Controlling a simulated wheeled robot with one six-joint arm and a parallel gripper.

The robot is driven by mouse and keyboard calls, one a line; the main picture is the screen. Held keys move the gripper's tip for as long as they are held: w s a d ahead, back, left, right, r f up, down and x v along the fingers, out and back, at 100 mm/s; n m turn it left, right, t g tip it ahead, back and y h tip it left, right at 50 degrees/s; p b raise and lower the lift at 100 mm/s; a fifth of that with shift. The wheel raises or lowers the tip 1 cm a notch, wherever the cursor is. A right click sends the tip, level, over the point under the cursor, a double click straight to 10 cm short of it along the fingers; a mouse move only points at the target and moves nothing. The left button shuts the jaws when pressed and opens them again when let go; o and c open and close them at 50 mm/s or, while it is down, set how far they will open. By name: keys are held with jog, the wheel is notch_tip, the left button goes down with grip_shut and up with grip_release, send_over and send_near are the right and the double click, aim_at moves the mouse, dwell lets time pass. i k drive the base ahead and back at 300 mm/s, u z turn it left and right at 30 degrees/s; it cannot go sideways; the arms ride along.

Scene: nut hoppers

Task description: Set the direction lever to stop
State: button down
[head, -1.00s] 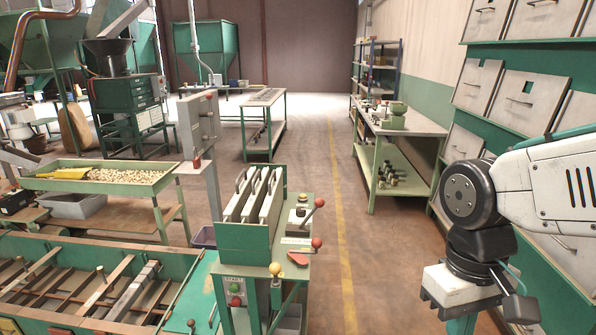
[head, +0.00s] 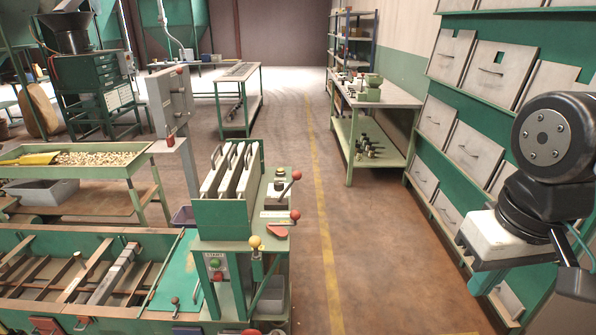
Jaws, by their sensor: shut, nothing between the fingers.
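A green machine stand (head: 232,220) with several upright white plates stands near the centre. On its right side are a lever with a red knob (head: 296,175) and a lower lever with a red knob (head: 295,214). A lever with a yellow knob (head: 255,242) stands at the front above the START panel (head: 216,265). My arm's dark joints are at the right edge; my gripper is out of view.
The long green trough (head: 130,243) fills the lower left. A nut tray (head: 75,158) stands behind it, with a grey control post (head: 172,105) beside it. A green bench (head: 375,98) and a hopper wall (head: 480,125) line the right. The floor along the yellow line (head: 328,200) is clear.

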aim_at(297, 175)
jog(key=u, duration=0.05)
jog(key=i, duration=0.85)
jog(key=u, duration=0.4)
